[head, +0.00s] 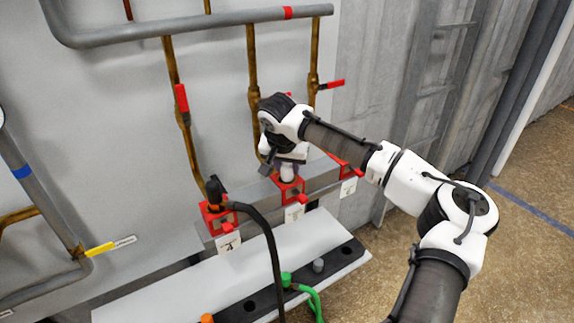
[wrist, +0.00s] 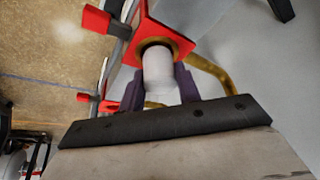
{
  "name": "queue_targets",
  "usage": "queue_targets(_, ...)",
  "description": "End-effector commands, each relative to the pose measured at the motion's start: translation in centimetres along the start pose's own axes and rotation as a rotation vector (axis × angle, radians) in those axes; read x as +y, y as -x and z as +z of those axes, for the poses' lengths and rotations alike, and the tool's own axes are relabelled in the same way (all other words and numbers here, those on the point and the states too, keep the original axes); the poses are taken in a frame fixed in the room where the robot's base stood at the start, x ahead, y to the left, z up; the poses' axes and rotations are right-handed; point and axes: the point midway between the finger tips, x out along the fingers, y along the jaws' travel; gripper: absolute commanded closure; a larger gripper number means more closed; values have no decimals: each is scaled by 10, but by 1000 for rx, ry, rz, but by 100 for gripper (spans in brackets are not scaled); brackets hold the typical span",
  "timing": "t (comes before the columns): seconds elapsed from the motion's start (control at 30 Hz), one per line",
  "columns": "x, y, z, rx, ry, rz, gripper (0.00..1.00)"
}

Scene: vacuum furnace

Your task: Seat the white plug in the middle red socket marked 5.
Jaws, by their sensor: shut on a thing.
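The white plug (head: 288,173) is in my gripper (head: 287,163), at the middle red socket (head: 291,190). In the wrist view the plug (wrist: 158,72) stands between the two dark purple fingers of my gripper (wrist: 160,88), which are shut on it. The plug's far end is at the round, brass-rimmed mouth of the red socket (wrist: 142,24), with a dark gap beside it. I cannot tell how deep it sits. The label (head: 295,213) under the middle socket is too small to read.
The left red socket (head: 219,219) holds a black-hosed orange connector (head: 215,193). Another red socket (head: 348,164) is to the right. Brass pipes with red handles (head: 181,98) rise behind. A white shelf (head: 165,292) below carries a dark strip (head: 335,256) with green and orange pieces.

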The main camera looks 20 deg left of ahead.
Motion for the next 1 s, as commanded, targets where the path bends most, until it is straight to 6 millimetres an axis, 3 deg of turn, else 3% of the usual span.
queue_targets(0.27,0,-3,2,-6,0,2,93)
queue_targets(0.3,0,-3,2,-6,0,2,63)
queue_targets(0.47,0,-3,2,-5,0,1,42)
queue_targets(0.8,0,1,1,-3,0,0,42)
queue_targets(1.0,0,29,2,-2,1,-2,42)
